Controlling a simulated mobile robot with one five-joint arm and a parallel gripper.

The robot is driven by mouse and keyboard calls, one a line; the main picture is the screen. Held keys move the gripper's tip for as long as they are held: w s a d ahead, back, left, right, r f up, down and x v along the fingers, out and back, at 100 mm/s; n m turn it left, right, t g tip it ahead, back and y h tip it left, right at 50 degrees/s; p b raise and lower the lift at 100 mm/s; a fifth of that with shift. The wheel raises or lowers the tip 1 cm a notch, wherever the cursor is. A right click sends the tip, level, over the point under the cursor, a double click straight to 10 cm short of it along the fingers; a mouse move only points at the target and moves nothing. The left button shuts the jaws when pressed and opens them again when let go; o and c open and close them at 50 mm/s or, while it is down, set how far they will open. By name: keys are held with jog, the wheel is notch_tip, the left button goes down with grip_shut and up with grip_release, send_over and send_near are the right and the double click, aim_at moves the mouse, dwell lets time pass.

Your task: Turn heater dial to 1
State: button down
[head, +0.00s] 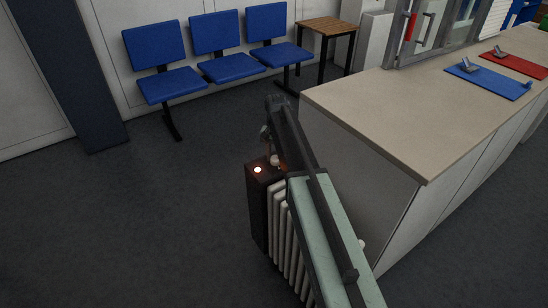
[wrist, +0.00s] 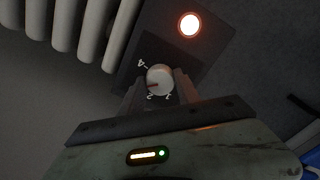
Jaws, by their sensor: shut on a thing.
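A glowing round lamp (wrist: 189,25) sits on the panel close to the dial; white heater ribs (wrist: 65,20) are beside it. A counter (head: 370,110) stands close on the right. Blue chairs (head: 172,85) and a wooden table (head: 327,26) are behind. Floor on the left is clear.

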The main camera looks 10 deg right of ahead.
jog(key=shift+n, duration=0.3)
jog(key=n, duration=0.4)
jog(key=shift+s, duration=0.1)
jog(key=n, duration=1)
jog(key=shift+n, duration=2.5)
jog(key=c, duration=0.9)
grip_release()
jog(key=shift+a, duration=0.1)
